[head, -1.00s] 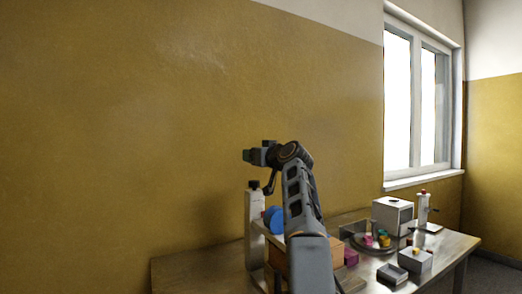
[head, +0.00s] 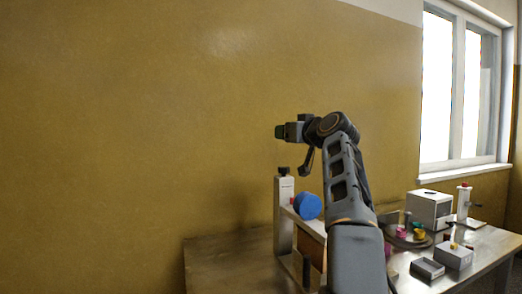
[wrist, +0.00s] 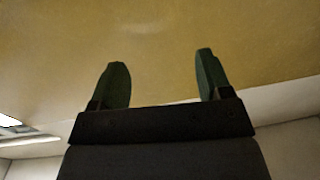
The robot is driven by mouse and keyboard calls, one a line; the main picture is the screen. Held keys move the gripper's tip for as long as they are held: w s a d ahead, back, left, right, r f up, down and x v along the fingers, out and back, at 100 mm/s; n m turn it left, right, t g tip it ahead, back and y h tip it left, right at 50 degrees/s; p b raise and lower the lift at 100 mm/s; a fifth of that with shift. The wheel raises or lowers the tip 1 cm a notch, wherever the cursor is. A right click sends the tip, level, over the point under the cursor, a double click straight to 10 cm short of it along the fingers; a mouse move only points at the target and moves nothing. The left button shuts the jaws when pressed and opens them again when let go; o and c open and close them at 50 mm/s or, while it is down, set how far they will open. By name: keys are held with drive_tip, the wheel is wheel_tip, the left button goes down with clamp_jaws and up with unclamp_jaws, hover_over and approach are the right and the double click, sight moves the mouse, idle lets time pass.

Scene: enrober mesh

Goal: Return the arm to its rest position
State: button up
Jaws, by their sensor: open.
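My gripper (wrist: 160,82) is open in the wrist view, with its two dark green fingers apart and nothing between them. Behind the fingers the wrist view shows only the ochre wall and pale ceiling. In the head view my arm rises from the bottom and bends left at the top, above the table. The gripper end (head: 280,132) points left toward the wall there, clear of everything on the table. Its fingers are too small to make out in that view.
The table (head: 225,262) carries a white post machine (head: 284,215) with a blue round part (head: 307,206), a white box (head: 429,210), a small lever device (head: 463,203), grey boxes (head: 427,268) and colourful pieces (head: 402,232). My arm hides part of it. The table's left end is bare.

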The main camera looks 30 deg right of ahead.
drive_tip(key=s+a+f+m+g+y+p, duration=0.1)
drive_tip(key=s+a+f+g+y+p, duration=0.1)
drive_tip(key=a+f+g+p, duration=0.85)
drive_tip(key=s+a+f+n+g+p, duration=0.1)
drive_tip(key=s+a+f+g+p, duration=0.1)
drive_tip(key=s+a+f, duration=0.5)
drive_tip(key=s+a+f+g+h+p, duration=0.1)
drive_tip(key=s+a+f+g+p, duration=0.1)
drive_tip(key=s+a+f+p, duration=0.3)
drive_tip(key=s+a+f, duration=0.3)
drive_tip(key=s+f, duration=0.4)
drive_tip(key=f, duration=0.2)
drive_tip(key=shift+s+n, duration=0.35)
drive_tip(key=shift+n, duration=0.05)
